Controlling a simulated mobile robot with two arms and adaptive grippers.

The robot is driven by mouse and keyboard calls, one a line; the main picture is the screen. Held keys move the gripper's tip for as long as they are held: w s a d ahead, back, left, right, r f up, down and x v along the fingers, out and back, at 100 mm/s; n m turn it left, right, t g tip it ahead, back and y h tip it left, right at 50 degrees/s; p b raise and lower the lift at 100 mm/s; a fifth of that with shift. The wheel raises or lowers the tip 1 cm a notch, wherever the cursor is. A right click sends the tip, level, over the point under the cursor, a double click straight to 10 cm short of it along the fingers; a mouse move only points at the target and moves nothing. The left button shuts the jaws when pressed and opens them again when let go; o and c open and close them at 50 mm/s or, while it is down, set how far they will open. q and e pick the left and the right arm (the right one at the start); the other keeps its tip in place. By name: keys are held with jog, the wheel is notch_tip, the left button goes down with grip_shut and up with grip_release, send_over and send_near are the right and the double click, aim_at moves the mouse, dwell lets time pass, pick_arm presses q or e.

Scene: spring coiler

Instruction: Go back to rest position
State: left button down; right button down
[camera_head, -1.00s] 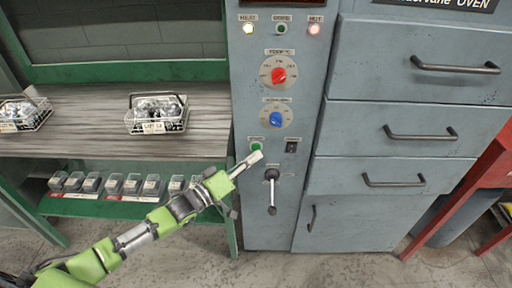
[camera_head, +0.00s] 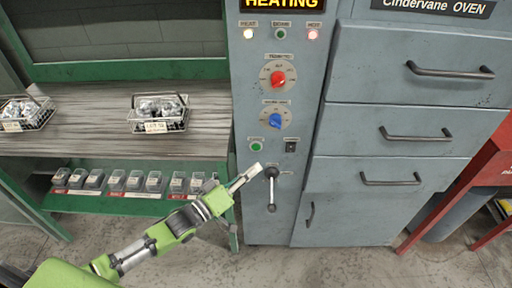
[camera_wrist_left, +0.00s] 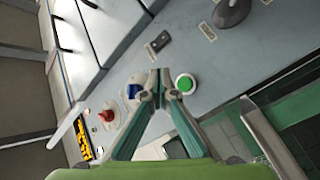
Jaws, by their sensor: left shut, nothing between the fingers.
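My left gripper (camera_head: 250,172) is shut and empty in front of the oven's control panel (camera_head: 262,215), just below and left of the green button (camera_head: 256,146). In the left wrist view its closed fingertips (camera_wrist_left: 160,75) point at the panel, between the blue knob (camera_wrist_left: 133,90) and the green button (camera_wrist_left: 185,83). I cannot tell whether it touches the panel, but it looks apart from it. The display (camera_head: 282,3) reads HEATING. The heat lamp (camera_head: 249,33) and the hot lamp (camera_head: 312,35) are lit. My right gripper is in neither view.
A lever (camera_head: 271,185) sticks out right of my left gripper. The red knob (camera_head: 278,79) is higher on the panel. A bench (camera_head: 90,139) with wire baskets (camera_head: 158,114) stands left, small bins on its lower shelf. Oven drawers (camera_head: 420,105) with handles are right.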

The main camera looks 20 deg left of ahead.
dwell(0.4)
pick_arm(q)
jog(key=s+a+f+m+g+y, duration=0.1)
jog(key=s+a+f+g+y, duration=0.2)
jog(key=f, duration=0.8)
jog(key=s+a+f+g+y, duration=0.1)
jog(key=s+a+f+y, duration=0.3)
jog(key=f, duration=0.8)
jog(key=s+a+f+m+g, duration=0.1)
jog(key=s+a+f+g, duration=0.1)
jog(key=s+f, duration=0.65)
jog(key=s+d+f+m+g, duration=0.1)
jog(key=s+f+g, duration=0.2)
jog(key=s+f, duration=0.3)
jog(key=s+d+f+m+g+y, duration=0.1)
jog(key=s+f+g, duration=0.2)
jog(key=s+f, duration=0.4)
jog(key=s+f+m+g+y, duration=0.1)
jog(key=s+f, duration=0.6)
jog(key=s, duration=1.3)
jog(key=shift+d+f+m+g, duration=0.25)
jog(key=shift+d+m+g, duration=0.25)
jog(key=shift+g, duration=0.6)
